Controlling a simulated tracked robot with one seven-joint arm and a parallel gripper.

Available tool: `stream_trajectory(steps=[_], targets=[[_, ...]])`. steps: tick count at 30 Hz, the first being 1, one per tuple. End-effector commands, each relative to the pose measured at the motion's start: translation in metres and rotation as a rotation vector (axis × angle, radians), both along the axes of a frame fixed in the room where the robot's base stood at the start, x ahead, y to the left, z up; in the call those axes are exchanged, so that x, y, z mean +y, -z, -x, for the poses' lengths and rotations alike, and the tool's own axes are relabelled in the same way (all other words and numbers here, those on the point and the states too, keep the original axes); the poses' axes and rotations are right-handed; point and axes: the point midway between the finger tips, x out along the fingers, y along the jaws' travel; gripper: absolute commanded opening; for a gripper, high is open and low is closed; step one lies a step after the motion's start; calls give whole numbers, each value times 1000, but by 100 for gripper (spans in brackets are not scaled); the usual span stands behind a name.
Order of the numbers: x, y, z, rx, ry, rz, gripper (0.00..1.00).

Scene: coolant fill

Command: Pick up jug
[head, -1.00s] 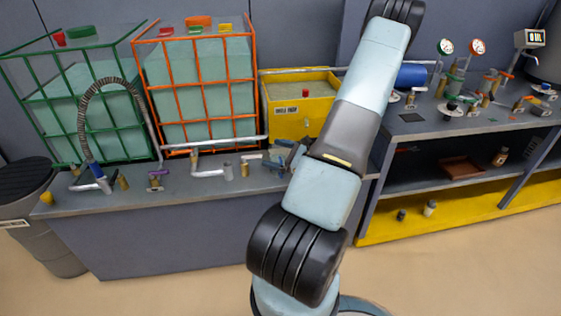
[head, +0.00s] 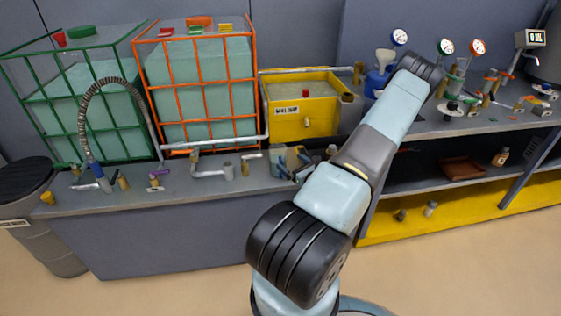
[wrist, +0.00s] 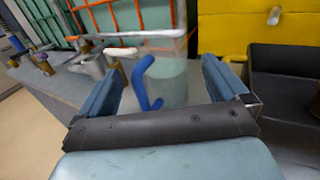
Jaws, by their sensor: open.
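The jug, a clear pale-green vessel with a blue handle (wrist: 148,84), stands on the grey bench in the wrist view, its handle toward the left. My gripper (wrist: 165,75) is open, with one blue finger on each side of the jug and its handle. I cannot tell whether the fingers touch it. In the head view the jug (head: 278,160) shows partly at the bench's front edge, beside my gripper (head: 292,168), which my arm partly hides.
A yellow sump (head: 290,125) stands behind the jug. Orange-caged (head: 172,95) and green-caged (head: 30,115) tanks stand to the left. A blue container with a funnel (head: 376,82) stands right of the sump.

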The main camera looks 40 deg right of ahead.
Motion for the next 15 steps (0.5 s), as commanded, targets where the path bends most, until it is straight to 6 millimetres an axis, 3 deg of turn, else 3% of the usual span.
stream_trajectory(steps=[3, 11, 15], targets=[[-1, 0, -14, -1, -1, 0, 100], [-2, 0, -25, -1, -1, -1, 100], [-5, 1, -40, -1, -1, -1, 100]])
